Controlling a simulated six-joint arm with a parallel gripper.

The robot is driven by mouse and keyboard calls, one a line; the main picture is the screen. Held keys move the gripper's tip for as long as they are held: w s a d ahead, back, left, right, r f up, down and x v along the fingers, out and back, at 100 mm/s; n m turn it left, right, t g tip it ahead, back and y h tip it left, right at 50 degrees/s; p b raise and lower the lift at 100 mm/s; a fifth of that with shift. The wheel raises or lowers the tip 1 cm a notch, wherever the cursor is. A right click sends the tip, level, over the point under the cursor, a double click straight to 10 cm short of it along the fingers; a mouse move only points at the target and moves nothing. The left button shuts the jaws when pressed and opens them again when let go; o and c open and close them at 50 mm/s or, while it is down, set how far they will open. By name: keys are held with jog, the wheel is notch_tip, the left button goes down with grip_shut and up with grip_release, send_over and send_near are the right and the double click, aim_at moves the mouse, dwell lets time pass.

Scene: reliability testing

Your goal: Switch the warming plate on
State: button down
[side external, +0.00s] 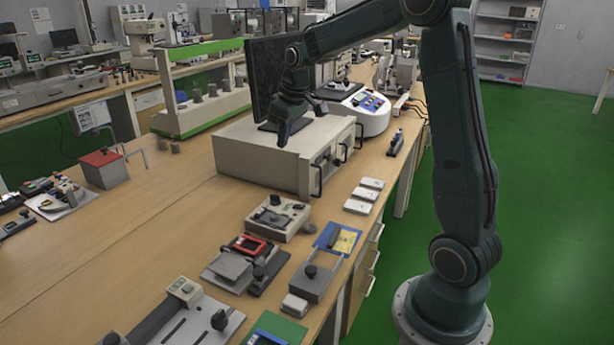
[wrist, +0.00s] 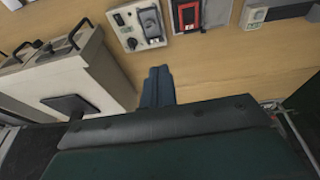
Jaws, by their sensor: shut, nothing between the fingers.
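My gripper (side external: 285,133) is shut and empty, pointing down, and in the side view it appears in front of or over the top of a cream box. In the wrist view its dark fingers (wrist: 158,85) lie together, with wood table behind them. No thing is plainly labelled as the warming plate. A white rounded device with a blue control panel (side external: 368,101) and a dark flat top (side external: 338,91) stands behind the box and may be it. My gripper is apart from it, to its left in the side view. I cannot make out its switch state.
The cream box (side external: 250,160) has handles on its right side; it also shows in the wrist view (wrist: 88,70). A black monitor (side external: 262,85) stands by it. Several small instruments, including a beige one (side external: 278,217), and white blocks (side external: 364,195) line the front. Bare table (side external: 170,235) lies left.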

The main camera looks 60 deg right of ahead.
jog(key=g, duration=0.1)
send_over(294, 206)
jog(key=s+d, duration=0.1)
notch_tip(294, 206, down, 13)
jog(key=shift+r+y, duration=0.1)
jog(key=shift+y, duration=0.2)
jog(key=f, duration=0.4)
jog(key=w+f, duration=0.1)
jog(key=f, duration=0.7)
jog(key=shift+w+f, duration=0.15)
jog(key=shift+f, duration=0.7)
jog(key=shift+f+g, duration=0.45)
jog(key=shift+g, duration=0.15)
jog(key=shift+r, duration=0.1)
